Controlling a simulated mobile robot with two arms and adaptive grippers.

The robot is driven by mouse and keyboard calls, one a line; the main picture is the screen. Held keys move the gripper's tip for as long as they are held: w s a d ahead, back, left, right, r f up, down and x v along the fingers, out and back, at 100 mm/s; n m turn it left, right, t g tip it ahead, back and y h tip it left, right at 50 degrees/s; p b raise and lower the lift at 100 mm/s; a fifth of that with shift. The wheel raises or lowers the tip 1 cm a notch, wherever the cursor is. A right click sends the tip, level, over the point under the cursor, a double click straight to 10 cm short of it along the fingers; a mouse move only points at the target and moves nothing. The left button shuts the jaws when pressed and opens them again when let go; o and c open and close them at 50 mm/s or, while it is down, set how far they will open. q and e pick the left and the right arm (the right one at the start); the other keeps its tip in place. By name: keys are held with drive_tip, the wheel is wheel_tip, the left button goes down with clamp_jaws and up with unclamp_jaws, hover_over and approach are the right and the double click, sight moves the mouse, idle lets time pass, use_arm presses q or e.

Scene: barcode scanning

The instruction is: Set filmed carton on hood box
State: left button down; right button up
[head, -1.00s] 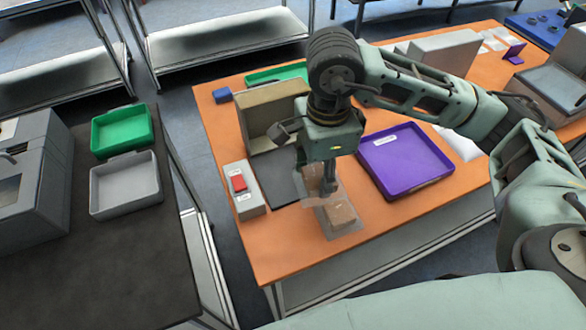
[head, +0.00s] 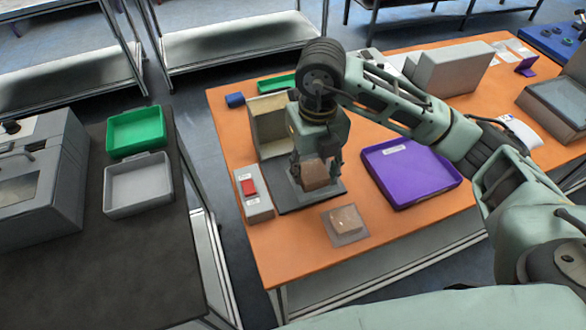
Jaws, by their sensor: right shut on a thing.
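My right gripper (head: 314,160) points down and is shut on a brown carton (head: 318,177). A pale grey sheet, apparently film, shows under and around this carton. The carton is over the dark plate in front of the hood box (head: 268,128), a beige-grey box standing on the orange table. I cannot tell whether the carton touches the plate. A second brown carton (head: 345,219) lies on a grey, film-like square on the table, nearer the front edge. My left gripper is not in view.
A purple tray (head: 412,172) lies to the right on the orange table (head: 300,255). Green (head: 136,130) and grey (head: 138,184) trays sit on the dark left table.

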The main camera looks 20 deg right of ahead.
drive_tip(key=p, duration=0.2)
hover_over(289, 181)
drive_tip(key=f, duration=0.3)
drive_tip(key=shift+s+d+f, duration=0.1)
drive_tip(key=shift+s+f, duration=0.25)
drive_tip(key=shift+w+f, duration=0.35)
drive_tip(key=shift+f, duration=0.05)
wheel_tip(289, 181, down, 3)
drive_tip(key=shift+f+p, duration=0.1)
drive_tip(key=shift+p, duration=0.85)
drive_tip(key=shift+f, duration=0.4)
drive_tip(key=shift+f, duration=0.15)
drive_tip(key=o, duration=1.2)
drive_tip(key=shift+o, duration=0.2)
